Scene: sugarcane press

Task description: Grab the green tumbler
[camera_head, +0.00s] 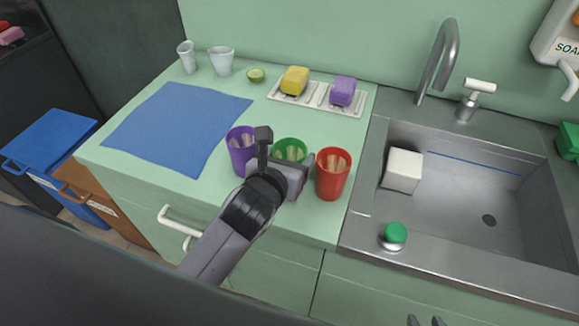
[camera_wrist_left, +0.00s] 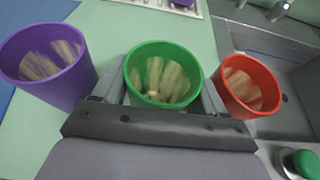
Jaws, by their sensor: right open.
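The green tumbler (camera_head: 290,150) stands upright on the counter between a purple tumbler (camera_head: 242,150) and a red tumbler (camera_head: 333,173). It holds light sticks and is centred in the left wrist view (camera_wrist_left: 163,75). My left gripper (camera_head: 285,160) has one finger on each side of the green tumbler, close to its wall. I cannot tell whether both fingers press on it. The gripper hides its lower part in the head view. My right gripper (camera_head: 426,321) shows only its fingertips at the bottom edge, apart and empty.
The purple and red tumblers stand close outside my left fingers. Behind are a white tray (camera_head: 318,97) with yellow and purple sponges, a lime half (camera_head: 256,75) and two cups. A blue mat (camera_head: 178,125) lies left. A sink (camera_head: 455,195) with faucet is right.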

